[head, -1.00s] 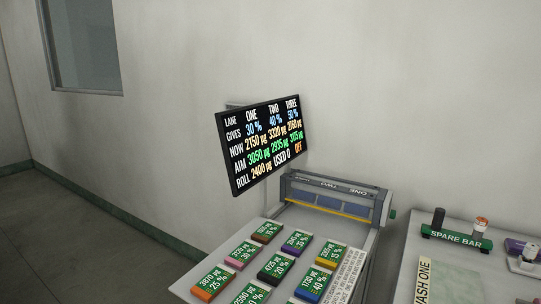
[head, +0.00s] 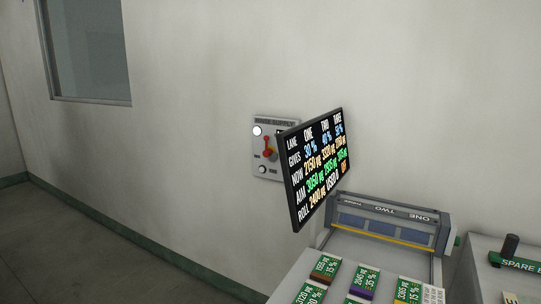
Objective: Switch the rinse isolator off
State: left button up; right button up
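The isolator (head: 258,150) is a light grey panel on the wall, partly hidden behind the left edge of the black display. Its heading is too small and oblique to read surely. A red handle (head: 267,147) sits on a yellowish part near its middle. A white round lamp or button (head: 257,131) is at its upper left, and another small round one (head: 262,169) is at the bottom. Neither of my grippers shows in the head view.
The black display (head: 318,168) stands out from the wall, beside the isolator. Below it is a grey machine with a roller unit (head: 385,222) and a table holding several labelled blocks (head: 326,268). A green spare bar rack (head: 515,262) is at the right. Floor at left is clear.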

aim_at(272, 157)
jog(key=z, duration=0.4)
jog(key=i+j+z, duration=0.1)
jog(key=z, duration=0.3)
jog(key=j+z, duration=0.15)
jog(key=z, duration=0.25)
jog(key=i+j+z, duration=0.15)
jog(key=j+z, duration=0.25)
jog(key=j, duration=0.5)
jog(key=j+z, duration=0.35)
jog(key=j, duration=0.9)
